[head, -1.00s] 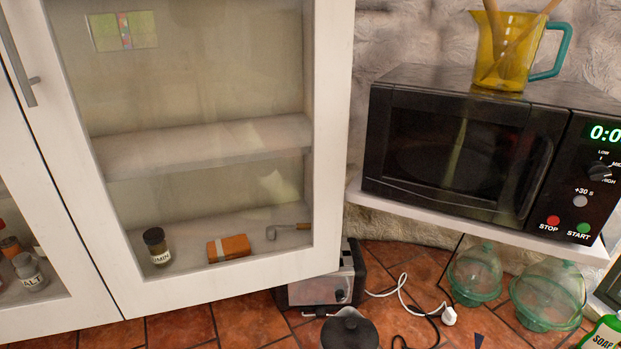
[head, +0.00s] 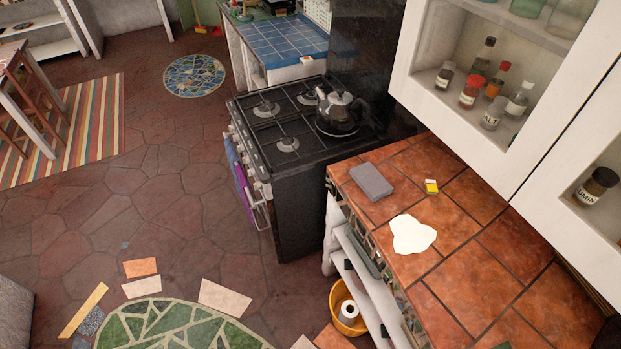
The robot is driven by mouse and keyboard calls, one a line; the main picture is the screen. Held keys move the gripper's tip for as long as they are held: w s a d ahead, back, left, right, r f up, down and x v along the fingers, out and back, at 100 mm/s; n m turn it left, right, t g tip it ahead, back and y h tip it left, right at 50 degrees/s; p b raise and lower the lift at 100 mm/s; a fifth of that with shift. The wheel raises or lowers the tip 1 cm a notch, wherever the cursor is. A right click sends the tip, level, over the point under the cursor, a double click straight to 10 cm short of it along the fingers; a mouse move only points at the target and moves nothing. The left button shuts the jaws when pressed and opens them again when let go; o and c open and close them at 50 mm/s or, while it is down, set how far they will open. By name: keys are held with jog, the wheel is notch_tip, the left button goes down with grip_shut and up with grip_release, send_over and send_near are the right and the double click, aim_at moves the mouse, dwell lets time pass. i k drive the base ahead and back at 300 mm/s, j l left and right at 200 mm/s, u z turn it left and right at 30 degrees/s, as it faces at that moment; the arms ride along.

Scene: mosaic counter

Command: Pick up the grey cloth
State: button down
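A grey, folded, flat rectangular thing (head: 371,182), which looks like the grey cloth, lies on the terracotta-tiled counter (head: 462,262). It sits near the counter's left edge, at the end beside the stove. Nothing covers it. My gripper is not in view, so its distance from the cloth and its state do not show.
A small yellow box (head: 431,186) lies right of the cloth, and a white spill-like patch (head: 412,234) lies nearer me. A kettle (head: 341,111) stands on the black stove (head: 290,125). White glass-fronted cabinets (head: 540,150) overhang the counter's right side. Open floor lies left.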

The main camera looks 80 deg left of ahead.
aim_at(374, 184)
jog(key=u, duration=2.35)
jog(key=i+j+z, duration=0.15)
jog(key=i+j, duration=0.2)
jog(key=i+j+z, duration=0.1)
jog(key=i+j, duration=0.3)
jog(key=i+j+z, duration=0.15)
jog(key=i+j, duration=0.2)
jog(key=i+j+z, duration=0.15)
jog(key=i+j, duration=0.15)
jog(key=j, duration=0.3)
jog(key=i+j+z, duration=0.1)
jog(key=i+j, duration=0.2)
jog(key=j, duration=0.2)
